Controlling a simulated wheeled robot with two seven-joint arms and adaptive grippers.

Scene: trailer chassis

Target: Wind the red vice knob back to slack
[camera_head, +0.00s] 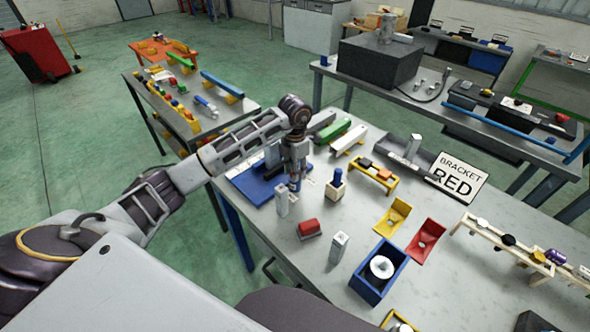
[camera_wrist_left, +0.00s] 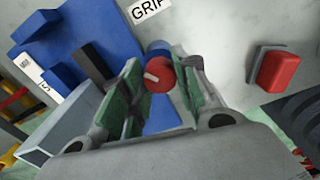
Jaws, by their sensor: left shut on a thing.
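The red vice knob (camera_wrist_left: 158,78) is round with a pale mark on its face, and it shows in the left wrist view between the green-padded fingers of my left gripper (camera_wrist_left: 155,90). A blue cylindrical part (camera_wrist_left: 158,47) sits just behind it. My left gripper is shut on the knob. In the head view my left gripper (camera_head: 295,182) points down at the right edge of a blue base (camera_head: 250,184) on the grey table, and it hides the knob there. My right gripper is not in view.
A red block (camera_head: 310,228) and a grey upright block (camera_head: 339,246) stand close by on the table (camera_head: 300,265). A blue box (camera_head: 378,275), yellow bracket (camera_head: 393,215) and red bracket (camera_head: 427,240) lie to the right. A "BRACKET RED" sign (camera_head: 456,178) stands behind.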

